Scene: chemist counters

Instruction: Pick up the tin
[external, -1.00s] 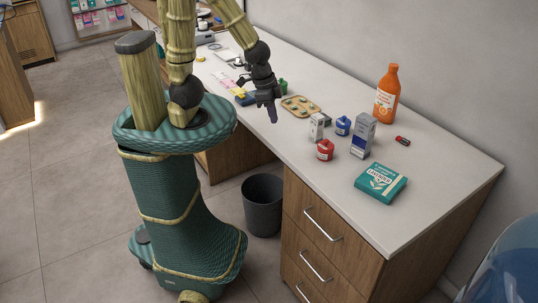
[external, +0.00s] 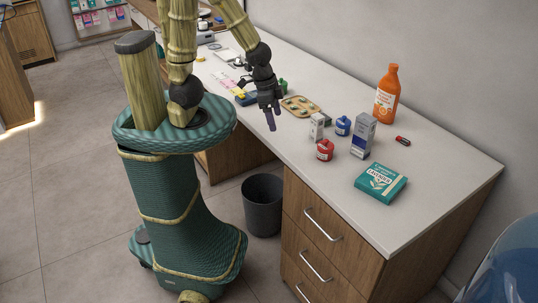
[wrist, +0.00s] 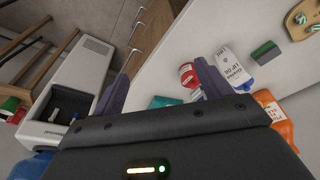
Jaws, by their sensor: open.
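A flat teal box-shaped pack (external: 381,182) with a white label lies on the right part of the counter; it may be the tin, but I cannot tell for sure. Part of a teal thing (wrist: 163,102) also shows between the fingers in the wrist view. My gripper (external: 271,122) is open and empty, pointing down near the counter's front edge, left of and apart from the teal pack. In the wrist view my gripper (wrist: 160,85) has its two fingers spread wide, and its body hides part of the counter.
A small red jar (external: 324,150), a blue jar (external: 343,126), a small white box (external: 316,127) and a tall white-blue box (external: 363,136) stand between my gripper and the teal pack. An orange bottle (external: 387,94) stands behind. A wooden pill board (external: 301,106) lies near my gripper.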

